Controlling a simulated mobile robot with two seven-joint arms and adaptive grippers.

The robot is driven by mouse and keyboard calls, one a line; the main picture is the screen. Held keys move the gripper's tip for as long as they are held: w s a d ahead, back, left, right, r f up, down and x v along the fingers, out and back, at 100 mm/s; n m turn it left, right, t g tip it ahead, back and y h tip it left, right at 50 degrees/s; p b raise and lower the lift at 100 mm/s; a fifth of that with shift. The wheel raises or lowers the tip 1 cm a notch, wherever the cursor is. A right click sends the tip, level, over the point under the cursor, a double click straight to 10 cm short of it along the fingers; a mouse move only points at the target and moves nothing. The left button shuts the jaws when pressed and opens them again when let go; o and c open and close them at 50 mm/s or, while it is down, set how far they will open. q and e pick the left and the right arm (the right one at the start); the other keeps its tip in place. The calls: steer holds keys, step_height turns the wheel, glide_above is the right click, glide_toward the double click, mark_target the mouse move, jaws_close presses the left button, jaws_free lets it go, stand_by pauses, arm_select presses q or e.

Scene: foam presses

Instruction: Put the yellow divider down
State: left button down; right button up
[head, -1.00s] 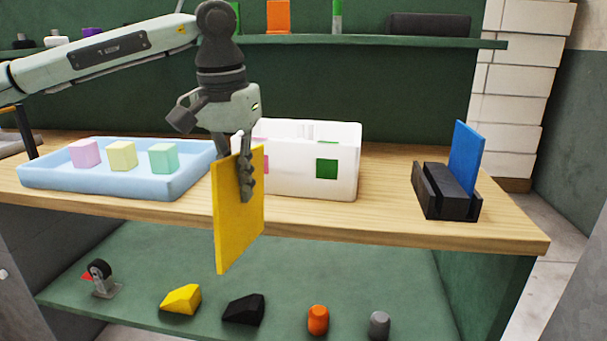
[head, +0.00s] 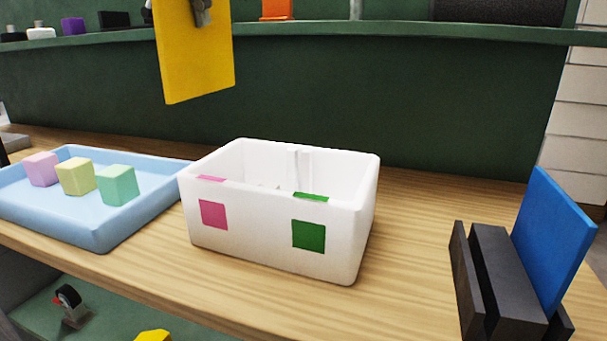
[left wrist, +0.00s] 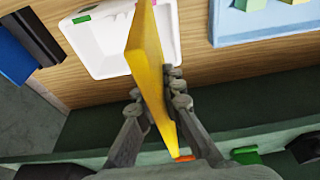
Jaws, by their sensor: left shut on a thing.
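The yellow divider (head: 194,55) is a flat panel held upright and high at the top of the head view, above and behind the white box. My left gripper (head: 201,12) is shut on it; only its fingertips show there. In the left wrist view the gripper (left wrist: 157,100) pinches the yellow divider (left wrist: 150,55) between its fingers, and the panel extends over part of the white box (left wrist: 100,45). The white box (head: 262,262) stands on the table with a pink and a green square on its front. My right gripper is not in view.
A blue tray (head: 95,238) with pink, yellow and green cubes stands left of the box. A black slotted rack (head: 490,275) holds a blue panel (head: 552,240) at the right. A green shelf (head: 330,37) runs behind. Bare wood lies between box and rack.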

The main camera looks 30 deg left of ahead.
arm_select(q)
steer(key=w+d+f+b, duration=0.3)
steer(key=w+d+f, duration=0.5)
steer(key=f, duration=0.2)
steer(key=shift+f, duration=0.3)
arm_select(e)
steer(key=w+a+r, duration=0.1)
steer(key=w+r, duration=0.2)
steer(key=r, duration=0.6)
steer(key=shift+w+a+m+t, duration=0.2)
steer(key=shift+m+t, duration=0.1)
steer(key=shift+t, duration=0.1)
arm_select(q)
steer(key=shift+d+f, duration=0.1)
steer(key=shift+f+b, duration=0.3)
steer(key=shift+f, duration=0.25)
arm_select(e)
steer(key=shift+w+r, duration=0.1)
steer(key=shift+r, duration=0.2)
arm_select(q)
steer(key=c, duration=1.7)
jaws_free()
